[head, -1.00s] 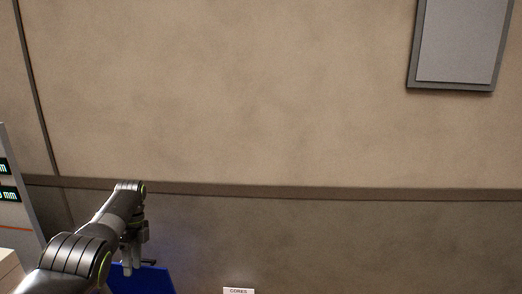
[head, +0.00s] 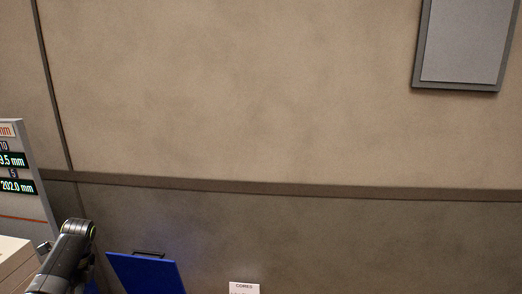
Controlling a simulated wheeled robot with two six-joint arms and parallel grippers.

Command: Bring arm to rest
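My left arm comes in at the lower left corner of the head view, low and close to the left edge. Its gripper is not clearly visible; the arm's end is cut off or hidden behind its own links. My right arm and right gripper are out of the picture.
A blue panel with a dark handle (head: 146,273) stands at the bottom, right of my arm. A white sign reading CORES (head: 244,287) is beside it. A grey display unit (head: 22,205) and pale stacked block (head: 12,262) are at left. A beige wall (head: 250,90) with a grey framed panel (head: 465,40) fills the back.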

